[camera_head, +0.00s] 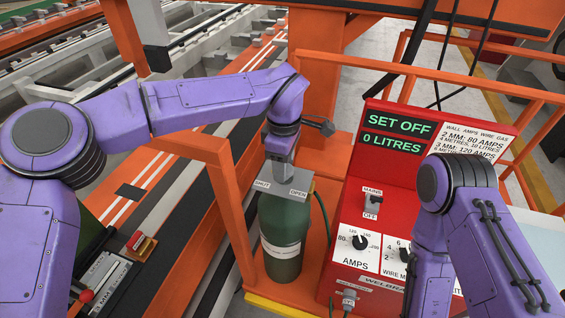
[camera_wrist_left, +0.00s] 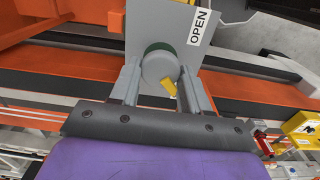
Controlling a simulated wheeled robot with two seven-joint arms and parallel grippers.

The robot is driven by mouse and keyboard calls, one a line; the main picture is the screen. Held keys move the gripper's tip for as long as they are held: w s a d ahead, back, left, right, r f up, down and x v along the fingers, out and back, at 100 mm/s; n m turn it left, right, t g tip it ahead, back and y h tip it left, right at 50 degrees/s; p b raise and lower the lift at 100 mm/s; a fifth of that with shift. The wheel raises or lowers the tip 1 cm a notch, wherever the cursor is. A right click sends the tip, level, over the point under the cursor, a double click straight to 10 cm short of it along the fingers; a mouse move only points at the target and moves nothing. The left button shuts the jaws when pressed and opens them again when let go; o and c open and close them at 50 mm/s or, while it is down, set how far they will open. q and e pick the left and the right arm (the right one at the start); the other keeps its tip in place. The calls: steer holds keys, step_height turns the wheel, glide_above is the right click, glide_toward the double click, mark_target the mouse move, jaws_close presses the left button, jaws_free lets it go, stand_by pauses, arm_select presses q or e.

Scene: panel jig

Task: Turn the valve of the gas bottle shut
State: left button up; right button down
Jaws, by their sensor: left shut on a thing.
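The green gas bottle (camera_head: 282,238) stands upright behind the orange rails, with a pale label on its front. A grey plate (camera_head: 285,187) on its top reads SHUT at the left and OPEN at the right. My left gripper (camera_head: 279,162) comes down onto the bottle's top and hides the valve in the head view. In the left wrist view its two fingers are shut on the round valve knob (camera_wrist_left: 159,66), one on each side. A yellow pointer (camera_wrist_left: 168,86) shows at the knob's lower edge, pointing down and right. The OPEN label is at the upper right there; SHUT is not visible. My right gripper is out of frame.
A red welder cabinet (camera_head: 388,150) stands right of the bottle, its display reading SET OFF and 0 LITRES. Its mains switch (camera_head: 372,203) is beside OFF. An orange post (camera_head: 228,200) and rail stand close left of the bottle. A dark hose (camera_head: 322,215) runs down beside it.

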arm_select(q)
steer(key=shift+s+d+f, duration=0.1)
steer(key=shift+s+f, duration=0.1)
steer(key=o, duration=1.1)
steer(key=shift+c, duration=0.2)
steer(key=shift+w+d+r, duration=0.1)
steer(key=shift+d, duration=0.05)
steer(key=shift+r, duration=0.2)
step_height(320, 180, up, 10)
steer(key=b, duration=0.2)
